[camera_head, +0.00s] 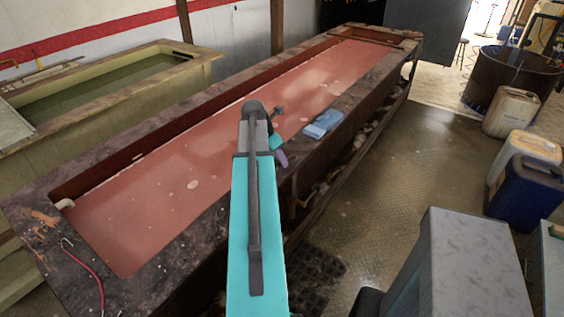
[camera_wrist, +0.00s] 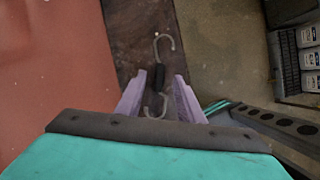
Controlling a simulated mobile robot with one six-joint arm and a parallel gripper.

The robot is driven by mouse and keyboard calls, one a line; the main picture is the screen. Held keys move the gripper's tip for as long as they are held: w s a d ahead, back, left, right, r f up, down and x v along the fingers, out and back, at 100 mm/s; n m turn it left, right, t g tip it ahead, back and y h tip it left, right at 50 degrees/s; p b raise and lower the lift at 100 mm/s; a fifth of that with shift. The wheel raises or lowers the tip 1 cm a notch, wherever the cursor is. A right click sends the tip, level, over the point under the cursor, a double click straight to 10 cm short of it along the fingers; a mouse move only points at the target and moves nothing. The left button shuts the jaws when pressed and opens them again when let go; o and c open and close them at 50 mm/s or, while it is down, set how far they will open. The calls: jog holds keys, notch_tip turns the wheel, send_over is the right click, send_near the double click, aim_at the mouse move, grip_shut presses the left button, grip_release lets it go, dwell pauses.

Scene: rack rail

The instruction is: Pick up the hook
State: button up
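The hook (camera_wrist: 158,78) is a metal S-shape with a dark sleeve around its middle. In the wrist view it lies on the dark rim (camera_wrist: 145,28) of the red tank, its long axis running away from me. My gripper (camera_wrist: 159,75) is open, with one purple finger on each side of the dark sleeve. Gaps show between the fingers and the hook; whether the fingers are level with it I cannot tell. In the head view a purple finger of my gripper (camera_head: 281,158) shows over the tank's right rim. I cannot make out the hook there.
The long tank (camera_head: 160,185) holds reddish liquid. A blue cloth (camera_head: 324,123) lies on its right rim, beyond my gripper. A red cord (camera_head: 88,272) lies on the near left rim.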

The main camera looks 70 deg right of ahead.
jog(key=shift+f, duration=0.35)
dwell(0.3)
grip_shut()
